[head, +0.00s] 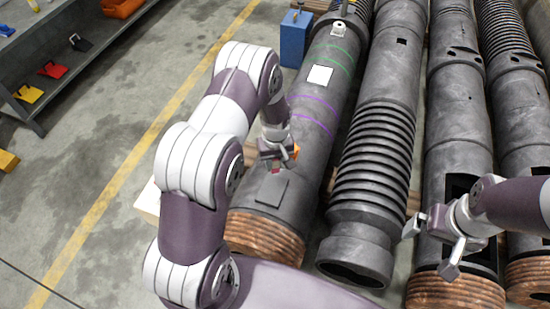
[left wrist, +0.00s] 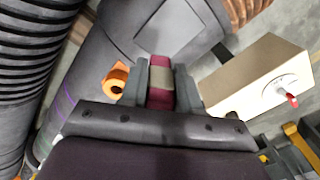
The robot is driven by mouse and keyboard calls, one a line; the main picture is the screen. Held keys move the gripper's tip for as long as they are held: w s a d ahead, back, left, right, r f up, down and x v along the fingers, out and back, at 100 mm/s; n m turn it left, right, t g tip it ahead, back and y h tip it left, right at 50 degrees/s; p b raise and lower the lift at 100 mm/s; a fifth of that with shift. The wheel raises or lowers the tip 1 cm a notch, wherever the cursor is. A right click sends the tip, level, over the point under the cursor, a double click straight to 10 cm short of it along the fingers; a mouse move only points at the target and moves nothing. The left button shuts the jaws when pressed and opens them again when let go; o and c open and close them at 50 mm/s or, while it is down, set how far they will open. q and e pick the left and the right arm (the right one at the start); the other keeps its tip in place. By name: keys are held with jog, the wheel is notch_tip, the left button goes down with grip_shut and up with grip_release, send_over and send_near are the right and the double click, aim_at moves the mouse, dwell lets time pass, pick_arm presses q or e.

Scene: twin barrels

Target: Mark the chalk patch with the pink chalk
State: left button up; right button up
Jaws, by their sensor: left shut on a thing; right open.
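The pink chalk (left wrist: 160,96) is a short magenta stick with a pale band, gripped between the fingers of my left gripper (left wrist: 160,82). In the head view my left gripper (head: 276,165) is over the near end of the leftmost barrel (head: 335,110), with a bit of the pink showing under it. A dark grey square patch (head: 271,193), apparently the chalk patch, lies on that barrel just below the gripper. It also shows in the left wrist view (left wrist: 168,25), beyond the chalk tip. I cannot tell whether the chalk touches it. My right gripper (head: 431,247) is open and empty at the right.
An orange ring-like part (left wrist: 115,78) sits beside the gripper on the barrel. A cream box (left wrist: 250,75) with a dial and red-tipped lever stands beside the barrel. A ribbed barrel (head: 376,150) lies to the right. A blue box (head: 295,40) stands behind.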

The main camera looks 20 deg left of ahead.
pick_arm(q)
jog(key=shift+f+b, duration=2)
jog(key=shift+f, duration=1.4)
jog(key=shift+f+b, duration=0.4)
jog(key=shift+f, duration=0.2)
